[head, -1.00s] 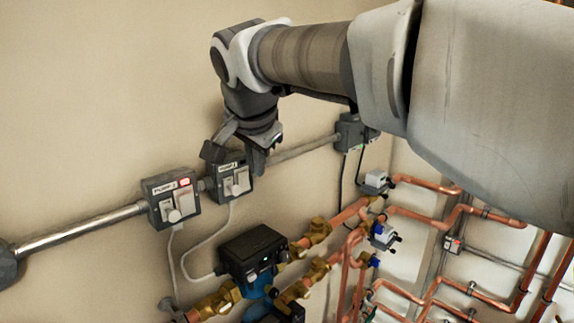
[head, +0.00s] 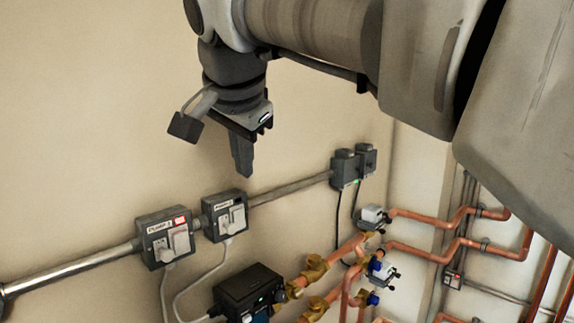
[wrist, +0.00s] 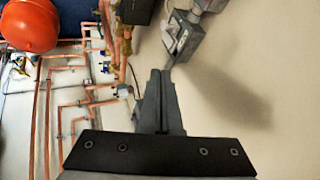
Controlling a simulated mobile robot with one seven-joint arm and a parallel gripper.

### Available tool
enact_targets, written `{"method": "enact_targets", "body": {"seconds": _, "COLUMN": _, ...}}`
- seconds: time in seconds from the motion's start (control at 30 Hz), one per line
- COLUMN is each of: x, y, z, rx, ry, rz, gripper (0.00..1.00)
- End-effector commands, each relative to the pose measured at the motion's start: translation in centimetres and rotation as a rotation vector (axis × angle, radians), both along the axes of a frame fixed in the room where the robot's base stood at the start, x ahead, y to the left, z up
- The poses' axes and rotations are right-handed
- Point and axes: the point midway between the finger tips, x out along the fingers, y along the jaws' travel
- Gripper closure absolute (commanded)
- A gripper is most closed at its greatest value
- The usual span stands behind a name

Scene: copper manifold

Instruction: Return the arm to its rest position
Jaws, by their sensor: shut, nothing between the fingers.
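My gripper (head: 243,160) hangs below my arm at the upper middle of the head view, pointing down. Its fingers are together with nothing between them. It is in free air above the pump switch boxes and apart from them. The fingers also show closed in the wrist view (wrist: 158,85). The left pump switch box (head: 165,238) has a lit red indicator. The right pump switch box (head: 225,215) is beside it on the same conduit. In the wrist view a switch box (wrist: 182,38) shows at the top, beyond the fingertips.
A metal conduit (head: 75,269) runs along the beige wall. A black pump head (head: 247,288) and copper pipes with brass valves (head: 315,267) are below. More copper pipes (head: 450,250) line the right wall. A red-orange round vessel (wrist: 28,27) shows in the wrist view.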

Motion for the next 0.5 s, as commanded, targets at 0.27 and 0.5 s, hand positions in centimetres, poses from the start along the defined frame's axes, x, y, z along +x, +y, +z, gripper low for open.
{"method": "enact_targets", "body": {"seconds": 0.27, "x": -2.1, "y": -6.7, "z": -3.7, "rx": -0.109, "ry": 0.028, "rz": 0.098, "gripper": 1.0}}
{"method": "enact_targets", "body": {"seconds": 0.5, "x": -7.0, "y": -14.5, "z": -10.5, "rx": -0.234, "ry": 0.071, "rz": 0.25, "gripper": 1.0}}
